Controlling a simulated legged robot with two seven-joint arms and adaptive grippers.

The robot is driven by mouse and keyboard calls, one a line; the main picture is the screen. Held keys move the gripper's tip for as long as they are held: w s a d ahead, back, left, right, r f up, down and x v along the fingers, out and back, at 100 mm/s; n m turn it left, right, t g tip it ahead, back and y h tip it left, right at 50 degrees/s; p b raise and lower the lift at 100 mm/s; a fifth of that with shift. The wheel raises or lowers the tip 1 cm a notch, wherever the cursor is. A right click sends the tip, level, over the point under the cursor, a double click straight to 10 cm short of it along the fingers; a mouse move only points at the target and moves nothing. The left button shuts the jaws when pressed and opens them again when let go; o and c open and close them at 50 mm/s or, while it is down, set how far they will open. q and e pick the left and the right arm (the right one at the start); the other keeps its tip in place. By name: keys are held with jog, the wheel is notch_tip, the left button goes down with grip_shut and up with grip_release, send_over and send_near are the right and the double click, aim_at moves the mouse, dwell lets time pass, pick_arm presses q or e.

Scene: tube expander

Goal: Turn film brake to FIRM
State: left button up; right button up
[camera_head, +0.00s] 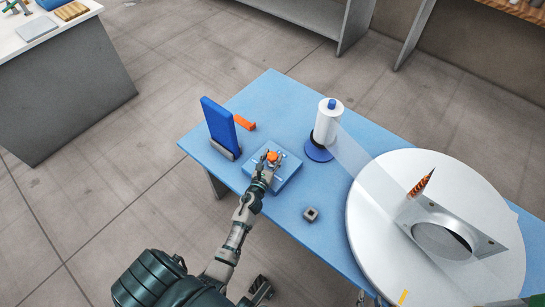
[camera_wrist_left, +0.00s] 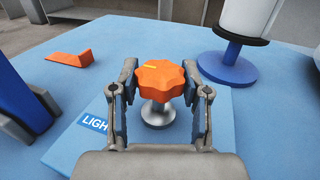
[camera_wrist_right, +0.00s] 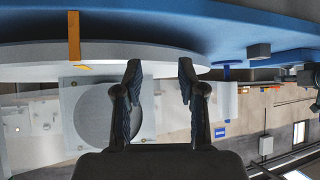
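The film brake knob is orange and lobed with a yellow mark on top; it shows in the left wrist view (camera_wrist_left: 161,80) and the head view (camera_head: 272,157). It sits on a metal stem over a blue box (camera_head: 289,172). A label reading "LIGH" (camera_wrist_left: 94,122) shows on the box; the rest is hidden. My left gripper (camera_wrist_left: 162,78) has its fingers on both sides of the knob; the fingers are apart, and I cannot tell whether they touch it. My right gripper (camera_wrist_right: 158,72) is open and empty, away from the knob.
A white film roll (camera_head: 327,122) stands on a blue base behind the box, its clear film running to a large white disc (camera_head: 366,225). A blue upright panel (camera_head: 218,125) and an orange wedge (camera_head: 244,122) are left. A small grey block (camera_head: 311,214) lies near the table's front edge.

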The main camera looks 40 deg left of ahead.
pick_arm(q)
jog(key=shift+c, duration=1.2)
